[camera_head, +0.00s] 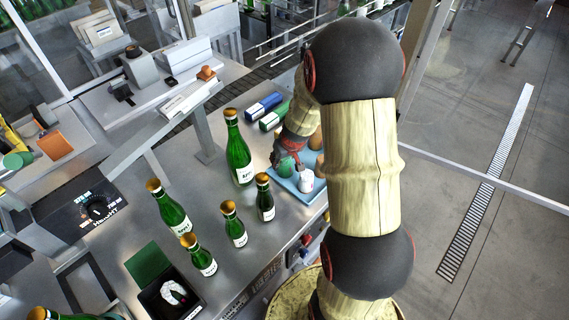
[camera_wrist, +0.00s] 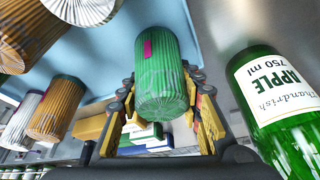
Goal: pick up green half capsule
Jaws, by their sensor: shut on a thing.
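The green half capsule (camera_wrist: 160,75) is a ribbed green foil cup with a small magenta patch. In the wrist view it sits between the two yellow-padded fingers of my gripper (camera_wrist: 163,108), which is shut on it. In the head view my gripper (camera_head: 290,152) is over the blue tray (camera_head: 310,200), partly hidden by my arm, with the green half capsule (camera_head: 285,166) at its fingers. The tray also shows behind the capsule in the wrist view (camera_wrist: 205,50). I cannot tell whether the capsule touches the tray.
White (camera_wrist: 85,8) and gold (camera_wrist: 55,108) capsules stand left of my gripper in the wrist view. A green apple-labelled bottle (camera_wrist: 290,130) is close on the right. Several gold-topped bottles (camera_head: 238,150) stand on the steel table (camera_head: 110,240). Blue (camera_head: 264,106) and green boxes lie behind.

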